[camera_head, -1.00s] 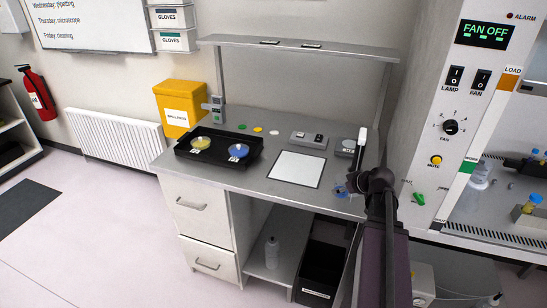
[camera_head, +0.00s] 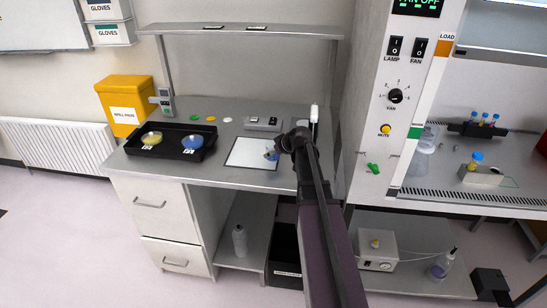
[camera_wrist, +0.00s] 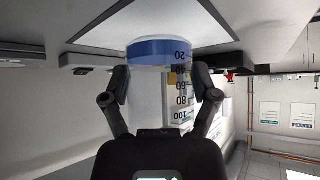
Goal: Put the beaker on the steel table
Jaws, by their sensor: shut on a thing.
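The beaker (camera_wrist: 170,90) is clear with black volume marks and blue liquid in its base end. My gripper (camera_wrist: 160,82) is shut on its sides in the wrist view, where the picture appears upside down. In the head view the beaker (camera_head: 271,154) shows small and blue at my gripper's left, over the right part of the white mat. The steel table (camera_head: 205,175) is the grey bench top under it. I cannot tell whether the beaker's base touches the mat or hangs just above it. My wrist hides part of the table's right end.
The black-edged white mat (camera_head: 245,152) lies mid-table. A grey device (camera_head: 262,124) stands behind it. The cabinet panel (camera_head: 385,110) rises close on the right.

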